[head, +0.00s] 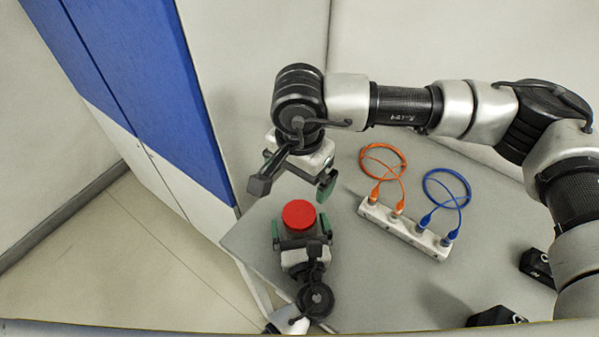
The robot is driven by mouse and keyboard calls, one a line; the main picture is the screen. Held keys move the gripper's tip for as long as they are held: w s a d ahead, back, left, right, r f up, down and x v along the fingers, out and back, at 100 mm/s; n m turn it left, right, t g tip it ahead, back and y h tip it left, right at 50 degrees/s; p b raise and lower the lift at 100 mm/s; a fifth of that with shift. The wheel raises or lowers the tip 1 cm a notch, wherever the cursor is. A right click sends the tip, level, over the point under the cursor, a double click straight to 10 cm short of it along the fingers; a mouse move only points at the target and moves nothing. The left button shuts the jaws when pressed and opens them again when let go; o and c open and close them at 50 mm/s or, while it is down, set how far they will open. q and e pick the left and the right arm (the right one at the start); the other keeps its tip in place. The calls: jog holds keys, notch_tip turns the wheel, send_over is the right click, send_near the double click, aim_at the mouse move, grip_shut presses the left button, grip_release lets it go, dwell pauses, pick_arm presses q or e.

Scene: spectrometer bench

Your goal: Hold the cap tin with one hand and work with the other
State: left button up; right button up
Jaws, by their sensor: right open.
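The cap tin (299,214) shows as a round red lid, near the left edge of the grey table. My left gripper (300,234) comes from below in the head view, with one green-padded finger on each side of the tin, and looks shut on it. The lower part of the tin is mostly hidden by this gripper. My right gripper (293,187) is above the tin and slightly beyond it in the picture. Its fingers are spread wide, pointing down, with nothing between them.
A white power strip (405,231) lies right of the tin, with an orange cable (382,147) and a blue cable (465,187) plugged in. Black blocks (537,264) (495,317) lie at the lower right. A blue and white cabinet (140,75) stands left of the table (380,290).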

pick_arm(q)
jog(key=shift+s, duration=0.1)
jog(key=shift+s+d+f, duration=0.1)
jog(key=shift+s, duration=0.25)
jog(key=s+b, duration=0.1)
jog(key=s, duration=0.2)
jog(key=s+d+b, duration=0.1)
jog(key=s, duration=0.2)
jog(key=s+b, duration=0.1)
jog(key=s, duration=0.1)
jog(key=shift+s+d, duration=0.2)
jog(key=shift+s, duration=0.7)
pick_arm(e)
jog(key=shift+f, duration=1.45)
